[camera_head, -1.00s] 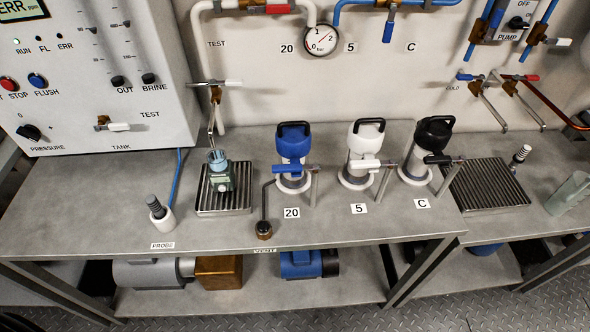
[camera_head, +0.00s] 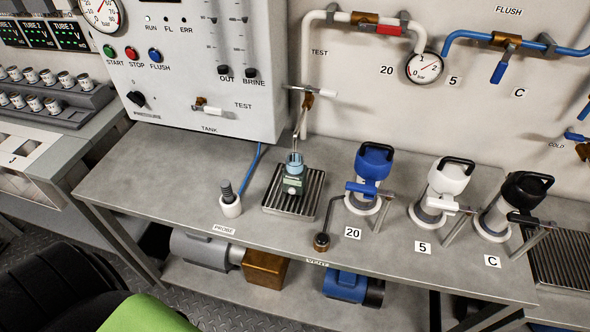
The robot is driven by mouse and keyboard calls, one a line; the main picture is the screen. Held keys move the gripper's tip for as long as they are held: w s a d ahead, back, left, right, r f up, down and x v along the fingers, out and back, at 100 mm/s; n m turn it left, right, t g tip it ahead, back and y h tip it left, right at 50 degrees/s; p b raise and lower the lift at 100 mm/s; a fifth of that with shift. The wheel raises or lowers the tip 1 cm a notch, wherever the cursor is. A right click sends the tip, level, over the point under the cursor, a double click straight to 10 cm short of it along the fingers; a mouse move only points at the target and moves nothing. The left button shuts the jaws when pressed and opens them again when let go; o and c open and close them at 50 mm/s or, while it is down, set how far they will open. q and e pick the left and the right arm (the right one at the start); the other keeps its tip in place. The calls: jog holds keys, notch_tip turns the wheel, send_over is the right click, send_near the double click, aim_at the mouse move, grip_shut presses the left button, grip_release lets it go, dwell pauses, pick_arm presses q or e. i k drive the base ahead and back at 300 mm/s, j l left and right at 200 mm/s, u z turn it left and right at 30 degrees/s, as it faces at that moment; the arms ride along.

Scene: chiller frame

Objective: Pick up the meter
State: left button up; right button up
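A small green-grey device (camera_head: 292,185), which looks like the meter, stands on a slatted drip tray (camera_head: 276,203) below the test tap. A clear bluish cup (camera_head: 294,160) shows at its upper end; I cannot tell whether the two are joined. A dark ribbed probe (camera_head: 228,190) stands upright in a white holder (camera_head: 231,208) to the left of the tray, behind the PROBE label. Neither of my grippers is in view.
Blue (camera_head: 374,162), white (camera_head: 450,178) and black-topped (camera_head: 523,192) canisters stand right of the tray. A short vent pipe (camera_head: 321,241) rises near the front edge. The bench left of the probe is clear. A black and green shape fills the lower left corner.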

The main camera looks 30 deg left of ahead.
aim_at(294, 173)
jog(key=l+u, duration=0.95)
jog(key=u, duration=0.15)
